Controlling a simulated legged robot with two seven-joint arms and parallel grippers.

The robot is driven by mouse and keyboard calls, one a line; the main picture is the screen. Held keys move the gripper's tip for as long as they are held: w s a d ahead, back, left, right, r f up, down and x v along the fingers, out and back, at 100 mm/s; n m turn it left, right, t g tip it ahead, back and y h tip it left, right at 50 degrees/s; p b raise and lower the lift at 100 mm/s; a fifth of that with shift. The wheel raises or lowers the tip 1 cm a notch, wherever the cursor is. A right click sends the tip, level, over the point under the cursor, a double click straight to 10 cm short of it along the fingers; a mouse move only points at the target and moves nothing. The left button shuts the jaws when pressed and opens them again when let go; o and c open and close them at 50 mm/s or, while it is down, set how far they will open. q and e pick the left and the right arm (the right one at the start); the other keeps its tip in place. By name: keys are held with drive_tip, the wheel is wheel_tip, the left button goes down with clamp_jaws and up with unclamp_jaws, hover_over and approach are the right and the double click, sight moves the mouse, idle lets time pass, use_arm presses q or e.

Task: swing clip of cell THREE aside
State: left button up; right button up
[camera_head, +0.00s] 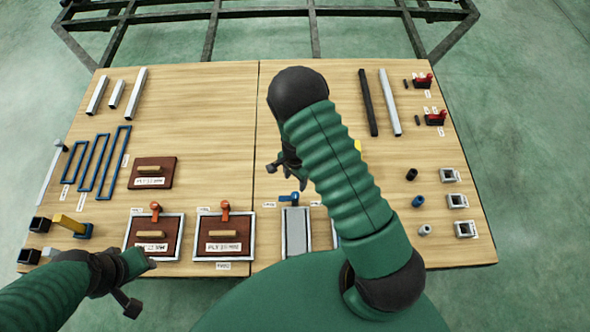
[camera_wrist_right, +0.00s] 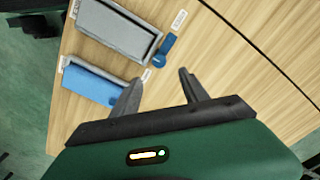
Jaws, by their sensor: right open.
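The third cell from the left is a grey framed tray (camera_head: 283,232) with a blue clip (camera_head: 289,198) at its far end. In the right wrist view, the tray (camera_wrist_right: 113,32) is at upper left and the blue clip (camera_wrist_right: 165,48) lies along its short end. My right gripper (camera_head: 287,171) is open and empty above the table, beyond the clip in the head view. In the wrist view, its fingers (camera_wrist_right: 158,92) are apart and the clip is ahead of them, untouched. My left gripper (camera_head: 140,284) is open and empty near the table's front left edge.
Two cells with brown panels and orange clips (camera_head: 155,211) (camera_head: 225,210) stand left of the grey tray. A neighbouring cell with a blue panel (camera_wrist_right: 88,82) shows in the wrist view. Blue frames (camera_head: 97,162) lie at left, small fittings (camera_head: 459,201) at right. The table's middle is clear.

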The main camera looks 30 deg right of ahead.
wheel_tip(320, 180, up, 6)
drive_tip(key=shift+f+p, duration=0.25)
drive_tip(key=shift+p, duration=0.05)
